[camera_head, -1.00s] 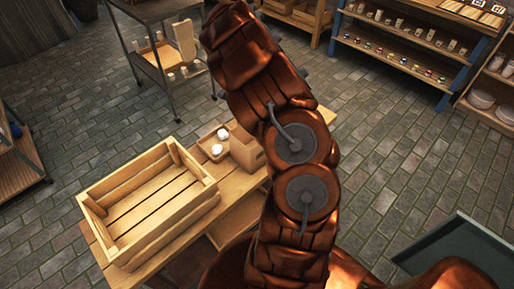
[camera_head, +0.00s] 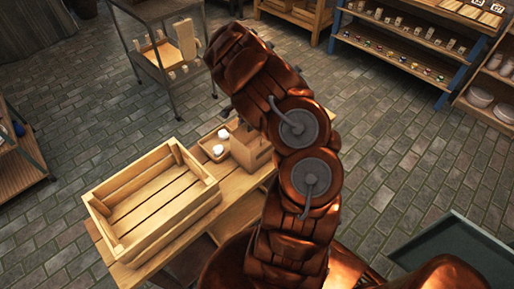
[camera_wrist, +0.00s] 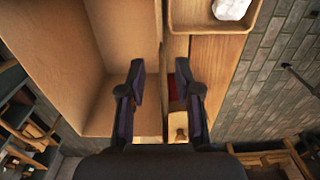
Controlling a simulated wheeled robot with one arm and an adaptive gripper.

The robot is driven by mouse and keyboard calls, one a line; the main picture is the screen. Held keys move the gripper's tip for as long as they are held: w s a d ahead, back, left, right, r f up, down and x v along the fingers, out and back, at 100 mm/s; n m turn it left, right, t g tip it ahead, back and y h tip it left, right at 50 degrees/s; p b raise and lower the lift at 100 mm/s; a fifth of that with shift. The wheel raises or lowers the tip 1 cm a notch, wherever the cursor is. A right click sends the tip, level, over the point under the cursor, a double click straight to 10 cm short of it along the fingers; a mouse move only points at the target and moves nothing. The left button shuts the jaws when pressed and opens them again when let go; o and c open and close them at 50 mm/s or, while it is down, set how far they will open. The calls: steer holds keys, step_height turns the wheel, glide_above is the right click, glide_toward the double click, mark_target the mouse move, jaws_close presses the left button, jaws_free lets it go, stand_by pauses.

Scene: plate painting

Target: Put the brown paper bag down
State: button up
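The brown paper bag (camera_head: 246,150) is box-shaped, upright and open-topped. In the head view it appears to stand on the wooden table (camera_head: 236,186), partly hidden by my arm. In the wrist view the bag (camera_wrist: 80,60) fills the left side, and I look into its inside. My gripper (camera_wrist: 161,70) has its two fingers apart, on either side of the bag's right wall. The left finger is over the bag's inside and the right finger is outside it. I see a gap between the fingers and the wall. The head view hides the gripper behind my arm.
A small tray (camera_head: 203,144) with white pieces stands beside the bag, and a large slatted wooden crate (camera_head: 190,208) stands left of it. A wheeled cart (camera_head: 134,54) stands behind. Shelves of small goods (camera_head: 405,42) are at the back right.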

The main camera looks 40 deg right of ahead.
jaws_close()
steer(key=shift+r, duration=0.1)
stand_by(0.7)
